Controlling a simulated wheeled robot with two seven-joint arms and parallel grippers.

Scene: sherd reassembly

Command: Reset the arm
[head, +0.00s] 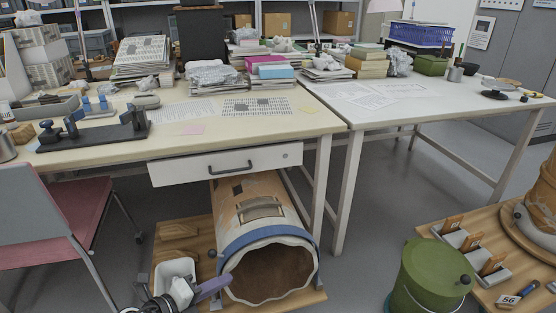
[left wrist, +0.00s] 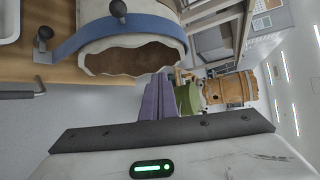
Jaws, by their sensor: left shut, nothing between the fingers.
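My left gripper (head: 224,284) has purple fingers and is low in the head view, in front of the jagged mouth of a big clay vessel. Its fingers are shut together with nothing between them; they also show in the left wrist view (left wrist: 160,80). The vessel (head: 230,222) lies on its side on a wooden board, with a blue band (head: 240,240) around its mouth end and a dark gap (head: 237,189) in its upper wall. In the left wrist view the vessel's jagged rim (left wrist: 100,65) is just left of the fingers. My right gripper is not in view.
A white tray (head: 174,267) lies on the board (head: 165,228), left of the vessel. A drawer (head: 225,164) overhangs it. A green bucket (head: 432,275) stands to the right, beside a wooden table with several sherds in grey holders (head: 492,274) and another vessel (head: 541,205). Grey floor between is clear.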

